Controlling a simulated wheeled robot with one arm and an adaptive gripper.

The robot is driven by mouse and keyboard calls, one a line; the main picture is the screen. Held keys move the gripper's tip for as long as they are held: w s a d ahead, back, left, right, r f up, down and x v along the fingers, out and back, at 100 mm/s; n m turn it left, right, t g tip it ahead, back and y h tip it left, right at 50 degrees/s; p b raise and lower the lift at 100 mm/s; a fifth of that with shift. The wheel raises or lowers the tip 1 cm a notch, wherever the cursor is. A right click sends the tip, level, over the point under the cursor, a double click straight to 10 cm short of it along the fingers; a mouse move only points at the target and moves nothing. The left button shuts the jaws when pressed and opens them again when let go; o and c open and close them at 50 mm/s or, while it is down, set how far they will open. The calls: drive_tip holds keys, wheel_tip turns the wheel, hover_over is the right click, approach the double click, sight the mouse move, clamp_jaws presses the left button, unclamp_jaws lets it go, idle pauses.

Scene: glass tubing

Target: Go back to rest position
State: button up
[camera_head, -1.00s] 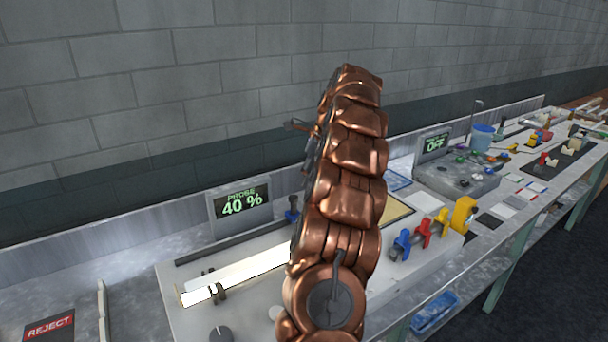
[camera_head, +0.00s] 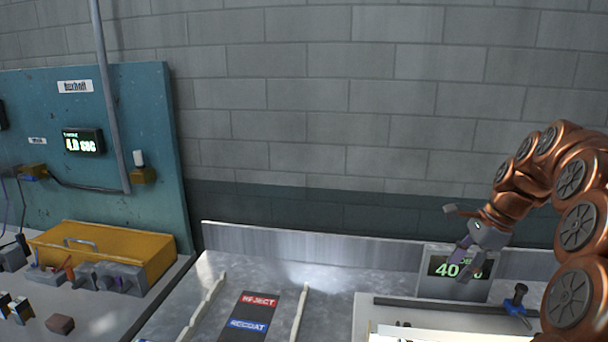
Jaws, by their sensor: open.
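My gripper (camera_head: 466,262) is at the right of the view, at the end of my copper arm, which arches up and over from the right edge. It is open, with nothing visible between its fingers. It hangs in front of the display screen (camera_head: 440,266) and covers part of its reading. A white bench fixture (camera_head: 362,316) lies below it, with a blue-handled clamp (camera_head: 517,300) at the right. No rest mark or stand shows.
A metal tray area holds a red REJECT label (camera_head: 259,301) and a blue RECOAT label (camera_head: 247,327) between pale ridges. The air above the middle bench is clear.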

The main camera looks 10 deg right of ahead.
drive_tip(key=s+a+f+n+g+h, duration=0.1)
drive_tip(key=s+a+n, duration=0.45)
drive_tip(key=a, duration=0.35)
drive_tip(key=s+a+f+n+g, duration=0.1)
drive_tip(key=s+a+f+n, duration=0.1)
drive_tip(key=s+a+n, duration=0.6)
drive_tip(key=s+a+f+n+g+h, duration=0.1)
drive_tip(key=s+a+f+n, duration=0.2)
drive_tip(key=s, duration=0.5)
drive_tip(key=s+a+f+n+g+h, duration=0.1)
drive_tip(key=s+a+f+n, duration=0.2)
drive_tip(key=s, duration=0.5)
drive_tip(key=shift+s+a+f+n, duration=0.15)
drive_tip(key=shift+s+f+n, duration=0.25)
drive_tip(key=shift+f, duration=0.3)
